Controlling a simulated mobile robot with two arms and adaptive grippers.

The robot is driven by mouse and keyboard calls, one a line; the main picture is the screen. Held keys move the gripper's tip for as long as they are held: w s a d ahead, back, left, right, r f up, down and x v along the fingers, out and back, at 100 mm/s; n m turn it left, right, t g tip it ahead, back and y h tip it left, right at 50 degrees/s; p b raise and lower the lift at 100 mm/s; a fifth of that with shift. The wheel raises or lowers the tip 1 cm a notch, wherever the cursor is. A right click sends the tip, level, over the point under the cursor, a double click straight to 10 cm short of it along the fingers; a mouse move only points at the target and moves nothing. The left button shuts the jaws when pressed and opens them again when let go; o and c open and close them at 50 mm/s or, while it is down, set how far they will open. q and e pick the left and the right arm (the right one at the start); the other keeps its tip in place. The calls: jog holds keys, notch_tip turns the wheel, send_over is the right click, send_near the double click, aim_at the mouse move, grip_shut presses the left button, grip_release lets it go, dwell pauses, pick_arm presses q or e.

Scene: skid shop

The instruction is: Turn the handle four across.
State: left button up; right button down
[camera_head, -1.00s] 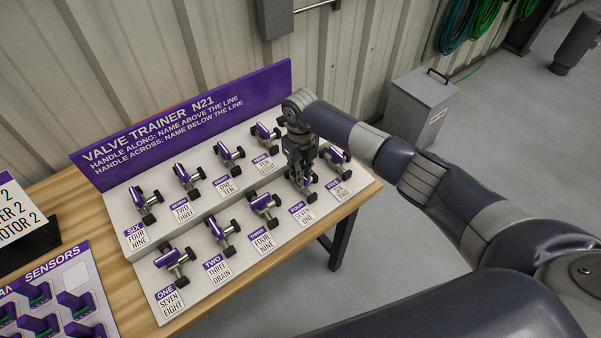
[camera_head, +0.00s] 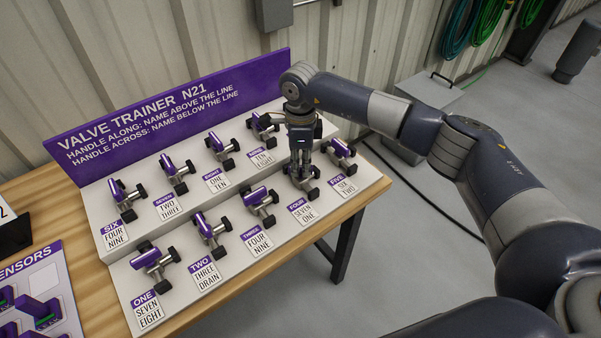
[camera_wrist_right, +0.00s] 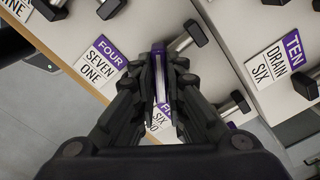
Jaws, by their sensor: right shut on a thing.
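The valve trainer board (camera_head: 235,232) carries two rows of small valves with purple handles and black pipe ends. Valve four, above the FOUR label (camera_head: 297,206), is in the front row, second from the right. My right gripper (camera_head: 303,176) points down over it, its fingers mostly covering the handle. In the right wrist view the gripper (camera_wrist_right: 161,100) is shut on the purple handle of four (camera_wrist_right: 159,62), with the label FOUR, SEVEN, ONE (camera_wrist_right: 104,60) just left. How the handle lies against its pipe is partly hidden. My left gripper is out of view.
Valve three (camera_head: 258,202) stands left of the gripper and valve five (camera_head: 341,152) close on its right; valve ten (camera_head: 262,126) is behind. A purple sign (camera_head: 180,115) backs the board. A grey box (camera_head: 420,105) stands on the floor behind my arm.

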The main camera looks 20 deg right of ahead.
aim_at(300, 167)
jog(key=n+b, duration=0.3)
jog(key=shift+w+f+n, duration=0.1)
jog(key=shift+n, duration=0.3)
jog(key=shift+r+n+b, duration=0.2)
jog(key=shift+n+b, duration=1.1)
jog(key=shift+n, duration=0.4)
jog(key=c, duration=1.6)
grip_release()
jog(key=shift+c, duration=0.2)
notch_tip(300, 167, up, 12)
